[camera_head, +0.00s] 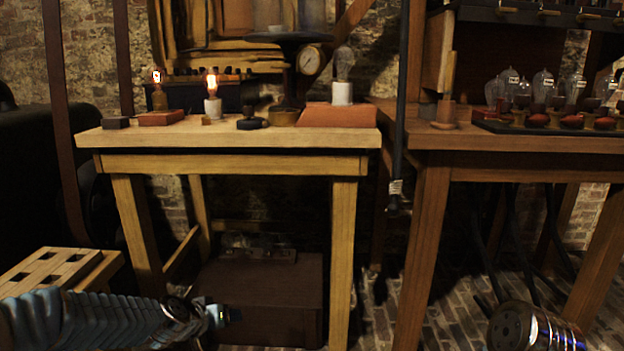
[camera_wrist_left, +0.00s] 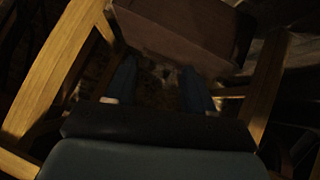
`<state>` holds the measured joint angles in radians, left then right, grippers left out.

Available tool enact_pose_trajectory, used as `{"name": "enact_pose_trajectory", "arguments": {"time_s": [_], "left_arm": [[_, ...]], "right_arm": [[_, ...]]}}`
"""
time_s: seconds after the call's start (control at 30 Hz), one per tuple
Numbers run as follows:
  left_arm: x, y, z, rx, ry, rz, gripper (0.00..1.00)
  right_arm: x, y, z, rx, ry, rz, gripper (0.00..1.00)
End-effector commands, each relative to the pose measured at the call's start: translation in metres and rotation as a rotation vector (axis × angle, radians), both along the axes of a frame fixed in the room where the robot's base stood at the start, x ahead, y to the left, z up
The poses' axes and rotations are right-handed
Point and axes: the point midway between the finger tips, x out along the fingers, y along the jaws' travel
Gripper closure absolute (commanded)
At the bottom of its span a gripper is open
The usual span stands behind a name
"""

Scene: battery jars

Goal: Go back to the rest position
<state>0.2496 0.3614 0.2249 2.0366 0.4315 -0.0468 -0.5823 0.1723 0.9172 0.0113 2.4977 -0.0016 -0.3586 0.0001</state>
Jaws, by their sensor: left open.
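My left gripper (camera_head: 228,314) is low at the bottom left of the head view, in front of the light wooden table (camera_head: 240,137) and below its top. In the left wrist view its two fingers (camera_wrist_left: 158,90) are apart with nothing between them. It is open and empty. Beyond the fingers is a brown box (camera_wrist_left: 180,30) under the table, which also shows in the head view (camera_head: 265,300). My right gripper is not in view.
On the light table stand two lit bulbs (camera_head: 212,108), a larger bulb on a white base (camera_head: 342,92) and small blocks. A darker table (camera_head: 540,144) at the right holds several bulbs. A slotted wooden piece (camera_head: 50,268) is at the left. Table legs (camera_head: 343,260) flank the box.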

Motion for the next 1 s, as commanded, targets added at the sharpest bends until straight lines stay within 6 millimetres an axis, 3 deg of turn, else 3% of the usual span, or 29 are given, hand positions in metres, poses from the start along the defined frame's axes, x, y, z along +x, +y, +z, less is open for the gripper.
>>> {"name": "enact_pose_trajectory", "arguments": {"time_s": [0.03,0.1,0.2,0.3,0.4,0.6,0.67,1.0], "left_arm": [[-0.017,-0.011,-0.045,-0.009,0.083,-0.007,0.46],[-0.046,-0.024,-0.099,-0.020,0.189,-0.009,0.46],[-0.095,-0.041,-0.165,-0.034,0.332,-0.014,0.46],[-0.146,-0.056,-0.214,-0.047,0.455,-0.021,0.46],[-0.197,-0.068,-0.249,-0.061,0.565,-0.028,0.46],[-0.293,-0.087,-0.290,-0.090,0.760,-0.043,0.46],[-0.286,-0.087,-0.255,-0.091,0.745,-0.038,0.46],[-0.288,-0.090,-0.153,-0.088,0.748,-0.051,0.46]], "right_arm": [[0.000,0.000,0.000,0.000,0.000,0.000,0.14],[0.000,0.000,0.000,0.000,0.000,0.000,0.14],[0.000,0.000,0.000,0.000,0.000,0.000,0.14],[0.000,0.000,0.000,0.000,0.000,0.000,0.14],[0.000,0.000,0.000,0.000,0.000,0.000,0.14],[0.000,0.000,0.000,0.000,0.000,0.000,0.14],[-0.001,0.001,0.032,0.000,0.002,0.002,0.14],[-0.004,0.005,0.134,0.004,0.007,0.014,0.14]]}}
